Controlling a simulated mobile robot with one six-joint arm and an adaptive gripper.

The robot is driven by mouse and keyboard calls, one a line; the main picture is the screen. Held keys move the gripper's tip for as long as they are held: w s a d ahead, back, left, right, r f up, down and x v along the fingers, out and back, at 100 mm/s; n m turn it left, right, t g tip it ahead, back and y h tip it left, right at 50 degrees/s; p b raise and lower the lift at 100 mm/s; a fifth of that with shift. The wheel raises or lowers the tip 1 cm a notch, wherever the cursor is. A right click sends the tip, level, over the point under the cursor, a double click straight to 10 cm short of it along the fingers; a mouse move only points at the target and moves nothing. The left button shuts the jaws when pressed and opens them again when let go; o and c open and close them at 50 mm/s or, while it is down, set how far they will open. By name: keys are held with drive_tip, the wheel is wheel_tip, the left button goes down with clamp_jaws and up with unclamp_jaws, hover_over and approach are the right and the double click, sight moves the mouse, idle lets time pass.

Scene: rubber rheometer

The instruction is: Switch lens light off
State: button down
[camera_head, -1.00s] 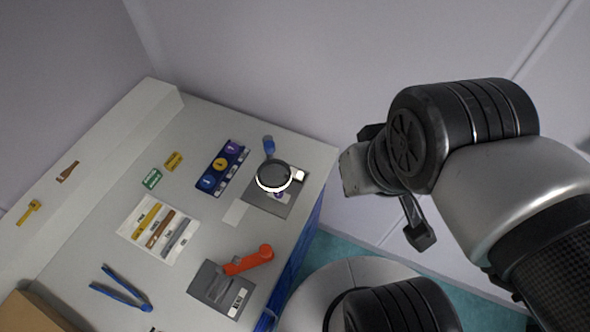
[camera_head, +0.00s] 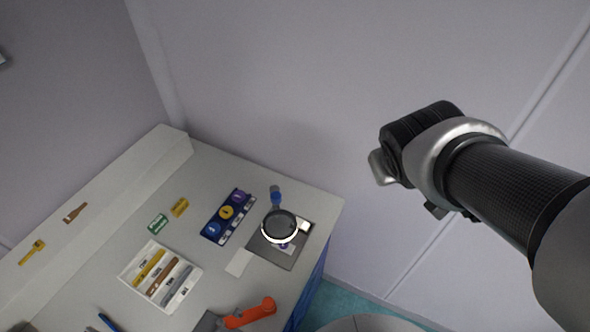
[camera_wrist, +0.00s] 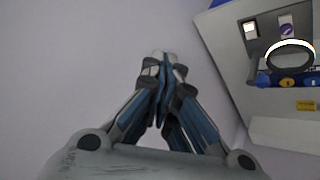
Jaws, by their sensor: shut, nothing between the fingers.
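The round magnifying lens (camera_head: 281,225) stands over a dark grey plate (camera_head: 272,252) near the right end of the bench. Its ring glows white, and a small bright white block (camera_head: 305,226) sits at its right. The lens also shows at the right of the wrist view (camera_wrist: 290,55), with a bright white square (camera_wrist: 250,29) near it. My gripper (camera_wrist: 163,58) is shut and empty, with its fingertips together against a plain wall background. In the head view only the wrist end of my arm shows, right of the bench and apart from the lens.
Left of the lens lies a blue panel with round coloured knobs (camera_head: 228,216). A white tray (camera_head: 124,275) holds several tools. A red handle (camera_head: 250,313) is at the front. The wall (camera_head: 330,110) stands behind; space between arm and lens looks clear.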

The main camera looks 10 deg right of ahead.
drive_tip(key=w+d+f+n+t+y, duration=0.25)
drive_tip(key=w+f+n, duration=0.25)
drive_tip(key=w+f, duration=0.5)
drive_tip(key=s+a+f+n+g+y+p, duration=0.1)
drive_tip(key=s+a+f+n+g+y, duration=0.2)
drive_tip(key=a+f+y, duration=0.6)
drive_tip(key=shift+s+a+f+n+p, duration=0.15)
drive_tip(key=shift+s+f+n+p, duration=0.2)
drive_tip(key=shift+f+n, duration=0.45)
drive_tip(key=shift+f+y, duration=0.1)
drive_tip(key=shift+y, duration=0.15)
